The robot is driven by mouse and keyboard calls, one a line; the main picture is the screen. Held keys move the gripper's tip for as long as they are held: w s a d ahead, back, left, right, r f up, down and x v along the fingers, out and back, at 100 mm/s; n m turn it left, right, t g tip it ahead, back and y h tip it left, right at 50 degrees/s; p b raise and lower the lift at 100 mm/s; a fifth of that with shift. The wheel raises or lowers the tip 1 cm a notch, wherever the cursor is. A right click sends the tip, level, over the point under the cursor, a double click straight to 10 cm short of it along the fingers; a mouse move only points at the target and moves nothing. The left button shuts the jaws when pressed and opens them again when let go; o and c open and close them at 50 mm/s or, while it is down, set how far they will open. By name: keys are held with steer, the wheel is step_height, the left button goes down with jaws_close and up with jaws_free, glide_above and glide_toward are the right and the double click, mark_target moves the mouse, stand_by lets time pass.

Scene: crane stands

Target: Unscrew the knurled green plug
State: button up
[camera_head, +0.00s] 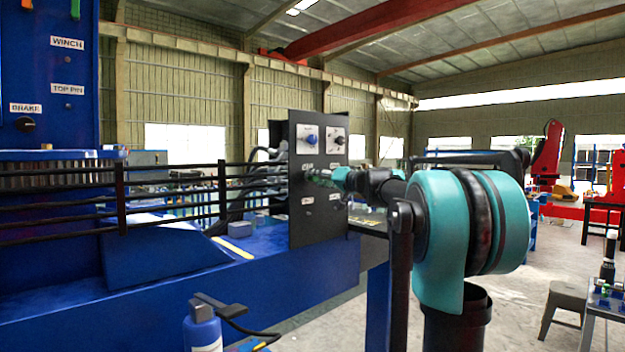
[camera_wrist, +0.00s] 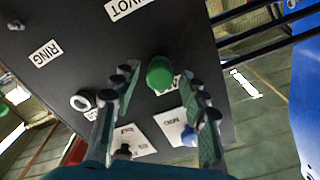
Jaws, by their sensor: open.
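The green plug (camera_wrist: 159,73) is a round, bright green piece sticking out of a dark panel (camera_wrist: 215,110) in the wrist view. My gripper (camera_wrist: 160,87) is open, with one finger on each side of the plug. Gaps show between the plug and both fingers, and nothing is held. The knurling cannot be made out. In the head view my gripper (camera_head: 325,175) reaches from the right to the face of the upright dark panel (camera_head: 302,225). The plug is too small there to tell from the fingers.
A white ring (camera_wrist: 82,101), a blue knob (camera_wrist: 189,138) and a black knob (camera_wrist: 123,151) sit near my fingers on the panel. Hoses (camera_head: 262,168) run behind it. A dark railing (camera_head: 120,196) and blue machine base (camera_head: 185,285) lie left. A stool (camera_head: 566,300) stands right.

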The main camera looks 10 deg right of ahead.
steer(key=m, duration=1)
steer(key=shift+m, duration=0.3)
jaws_close()
stand_by(0.5)
steer(key=n, duration=0.4)
steer(key=shift+s, duration=0.1)
steer(key=shift+n, duration=0.6)
